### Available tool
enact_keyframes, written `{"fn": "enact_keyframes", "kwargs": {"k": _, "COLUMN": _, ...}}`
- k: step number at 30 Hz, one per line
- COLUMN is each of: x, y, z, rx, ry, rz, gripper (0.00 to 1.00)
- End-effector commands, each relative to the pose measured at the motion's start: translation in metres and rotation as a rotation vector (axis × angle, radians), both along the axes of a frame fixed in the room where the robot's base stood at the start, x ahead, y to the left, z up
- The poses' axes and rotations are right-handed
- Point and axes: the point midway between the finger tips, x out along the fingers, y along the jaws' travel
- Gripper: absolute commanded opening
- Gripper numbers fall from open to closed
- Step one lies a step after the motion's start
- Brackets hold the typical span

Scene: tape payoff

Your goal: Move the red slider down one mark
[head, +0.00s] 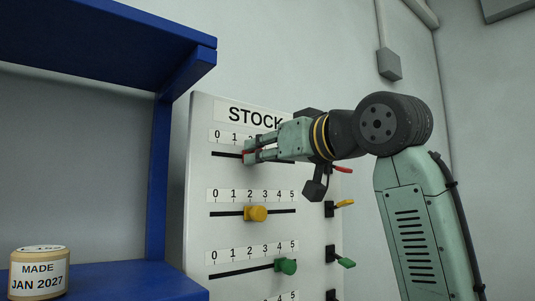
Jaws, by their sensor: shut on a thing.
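A white STOCK board (198,200) stands on the wall with several horizontal slots, each under a 0 to 5 scale. The red slider (245,158) sits in the top slot, near the 2 mark; my fingers hide most of it and the scale's right part. My gripper (250,152) reaches in from the right and is shut on the red slider. The exact mark under the slider cannot be told.
Coloured levers, one yellow (344,203) and one green (347,263), stick out at the board's right. A blue shelf (158,180) stands left, holding a labelled round container (39,272).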

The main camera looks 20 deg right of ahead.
Motion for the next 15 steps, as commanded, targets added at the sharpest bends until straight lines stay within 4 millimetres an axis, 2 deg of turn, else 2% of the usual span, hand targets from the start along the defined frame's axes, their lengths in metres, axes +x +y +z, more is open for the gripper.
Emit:
{"fn": "enact_keyframes", "kwargs": {"k": 1, "x": -0.004, "y": 0.01, "z": -0.001, "rx": -0.005, "ry": -0.002, "rz": 0.007, "gripper": 0.0}}
{"fn": "enact_keyframes", "kwargs": {"k": 5, "x": -0.011, "y": 0.027, "z": -0.002, "rx": -0.003, "ry": -0.001, "rz": 0.006, "gripper": 0.0}}
{"fn": "enact_keyframes", "kwargs": {"k": 13, "x": -0.011, "y": 0.027, "z": 0.0, "rx": 0.0, "ry": 0.001, "rz": 0.001, "gripper": 0.0}}
{"fn": "enact_keyframes", "kwargs": {"k": 14, "x": -0.011, "y": 0.027, "z": 0.0, "rx": 0.0, "ry": 0.001, "rz": 0.001, "gripper": 0.25}}
{"fn": "enact_keyframes", "kwargs": {"k": 15, "x": -0.011, "y": 0.027, "z": 0.0, "rx": 0.0, "ry": 0.001, "rz": 0.001, "gripper": 0.28}}
